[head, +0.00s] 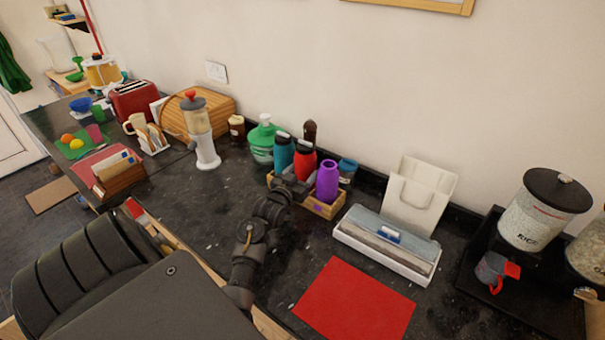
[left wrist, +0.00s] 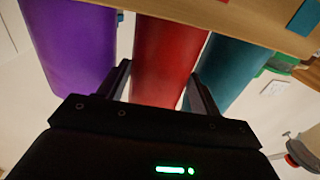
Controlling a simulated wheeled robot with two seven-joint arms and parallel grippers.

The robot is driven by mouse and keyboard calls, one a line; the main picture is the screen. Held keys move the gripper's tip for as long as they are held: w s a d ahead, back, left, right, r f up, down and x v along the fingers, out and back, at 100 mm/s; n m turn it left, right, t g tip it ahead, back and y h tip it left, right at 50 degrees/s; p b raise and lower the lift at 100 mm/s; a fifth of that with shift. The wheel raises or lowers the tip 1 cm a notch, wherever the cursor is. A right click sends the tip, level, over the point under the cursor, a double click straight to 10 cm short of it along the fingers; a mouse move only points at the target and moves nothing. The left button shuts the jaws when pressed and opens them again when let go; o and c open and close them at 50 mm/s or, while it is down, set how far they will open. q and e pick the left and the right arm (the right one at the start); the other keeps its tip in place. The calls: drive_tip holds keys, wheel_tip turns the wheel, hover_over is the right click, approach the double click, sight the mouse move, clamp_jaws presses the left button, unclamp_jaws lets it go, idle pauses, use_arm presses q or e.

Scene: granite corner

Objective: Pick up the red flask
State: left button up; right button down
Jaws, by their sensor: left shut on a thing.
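The red flask (head: 304,162) with a black top stands in a wooden tray (head: 324,208) on the dark counter, between a teal flask (head: 283,153) and a purple flask (head: 327,182). My left gripper (head: 290,183) reaches in from the front at the flask. In the left wrist view the red flask (left wrist: 168,62) lies between the two fingers of my left gripper (left wrist: 160,85), which is shut on it. The purple flask (left wrist: 72,45) and the teal flask (left wrist: 228,72) flank it closely. My right gripper is not in view.
A blue-lidded jar (head: 347,170), a dark brown bottle (head: 310,131) and a green container (head: 264,140) stand close by. A white box of wraps (head: 388,242) sits to the right. A red mat (head: 355,300) lies in front, bare.

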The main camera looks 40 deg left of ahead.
use_arm(q)
wheel_tip(320, 180, up, 15)
drive_tip(key=b, duration=0.2)
drive_tip(key=shift+f+b, duration=0.15)
drive_tip(key=shift+b, duration=0.2)
wheel_tip(320, 180, up, 13)
drive_tip(key=p, duration=0.1)
